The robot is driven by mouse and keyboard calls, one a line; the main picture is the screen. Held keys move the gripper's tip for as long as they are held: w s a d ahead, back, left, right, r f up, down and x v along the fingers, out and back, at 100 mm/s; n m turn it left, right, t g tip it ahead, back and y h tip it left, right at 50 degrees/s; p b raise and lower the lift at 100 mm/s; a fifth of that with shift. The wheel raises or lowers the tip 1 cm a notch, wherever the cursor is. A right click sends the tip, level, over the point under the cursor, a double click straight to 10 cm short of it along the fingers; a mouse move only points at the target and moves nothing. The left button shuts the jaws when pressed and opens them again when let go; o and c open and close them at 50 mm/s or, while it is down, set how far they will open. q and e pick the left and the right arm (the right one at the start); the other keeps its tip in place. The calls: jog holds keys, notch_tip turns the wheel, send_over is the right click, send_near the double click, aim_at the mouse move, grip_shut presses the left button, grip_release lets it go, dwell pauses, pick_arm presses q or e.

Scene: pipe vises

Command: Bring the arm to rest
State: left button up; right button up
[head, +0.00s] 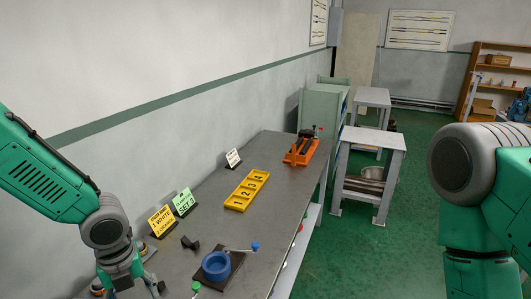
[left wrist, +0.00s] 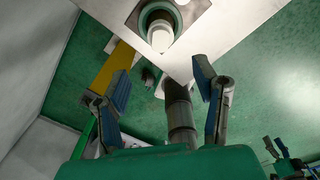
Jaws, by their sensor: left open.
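My left arm comes in at the left of the head view. Its gripper (head: 129,287) hangs low over the near left end of the grey workbench (head: 215,220), partly cut off by the bottom edge. In the left wrist view my left gripper (left wrist: 163,86) has its two fingers wide apart. A dark grey cylinder (left wrist: 180,118) shows between and beyond them; I cannot tell whether it belongs to the place. No held object shows. My right arm (head: 470,190) stands at the right of the head view; its gripper is out of view.
A blue round vise (head: 216,265) with a handle stands near the gripper, beside a small dark block (head: 189,243). Yellow (head: 162,220) and green (head: 184,201) cards stand along the wall. A yellow numbered tray (head: 247,190) and orange vise (head: 301,150) are farther back.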

pick_arm(q)
jog(key=s+d+f+n+g+h, duration=0.1)
jog(key=s+d+f+n, duration=0.1)
jog(key=s+f+n, duration=0.4)
jog(key=s+d+f+n+g+h, duration=0.1)
jog(key=s+d+f+n+h, duration=0.2)
jog(key=s+n, duration=0.5)
jog(key=s+a+f+n+t+y, duration=0.2)
jog(key=s+a+f+n+y, duration=0.35)
jog(key=s+n, duration=0.75)
jog(key=w+f+n+b, duration=0.1)
jog(key=w+f+b, duration=0.1)
jog(key=f+b, duration=0.7)
jog(key=w+f+n+h+b, duration=0.1)
jog(key=w+f+b, duration=0.1)
jog(key=f+b, duration=0.8)
jog(key=shift+w+a+t, duration=0.25)
jog(key=shift+a+t, duration=0.05)
jog(key=shift+h, duration=0.25)
jog(key=shift+w+f, duration=0.1)
